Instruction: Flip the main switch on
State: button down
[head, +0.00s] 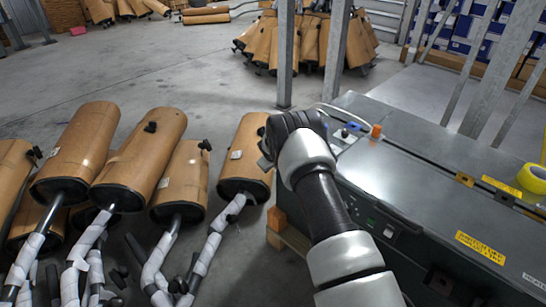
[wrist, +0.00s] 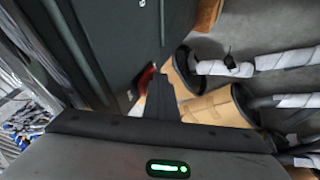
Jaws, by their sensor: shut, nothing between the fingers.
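The grey machine cabinet (head: 440,185) fills the right of the head view, and its dark side (wrist: 115,40) shows in the wrist view. A red part (wrist: 147,75), which looks like the main switch, sticks out from that side. Its position cannot be read, as my finger partly covers it. My gripper (head: 264,155) is shut and empty by the cabinet's far left corner. In the wrist view the dark fingers of my gripper (wrist: 160,92) overlap the red part; I cannot tell whether they touch. The red part is hidden in the head view.
Brown mufflers (head: 140,160) with wrapped pipes lie on the floor to the left, one close to my gripper. Metal posts (head: 286,55) stand behind.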

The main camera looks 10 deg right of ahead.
jog(key=shift+r, duration=0.9)
